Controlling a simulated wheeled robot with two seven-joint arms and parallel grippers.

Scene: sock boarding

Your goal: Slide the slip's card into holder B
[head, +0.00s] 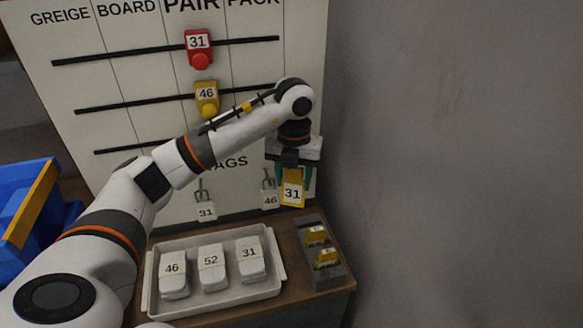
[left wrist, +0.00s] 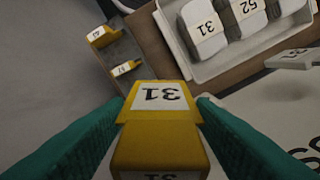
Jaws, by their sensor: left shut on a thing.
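My left gripper (head: 292,170) is shut on a yellow card marked 31 (head: 292,190) and holds it in front of the board's lower right part. In the left wrist view the card (left wrist: 160,98) sits between the teal fingers of the gripper (left wrist: 160,125). A dark grey rack (head: 322,281) stands below, at the table's right end, apart from the card. It carries two yellow pieces with small white labels (head: 316,234) (head: 327,257). Their lettering is too small to read, so I cannot tell which is holder B. My right gripper is out of view.
A white tray (head: 215,312) holds bundles marked 46, 52 and 31. The board (head: 130,60) bears a red 31 piece (head: 198,45), a yellow 46 piece (head: 206,97) and hanging tags 31 (head: 205,211) and 46 (head: 269,200). A blue bin (head: 25,205) is at left.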

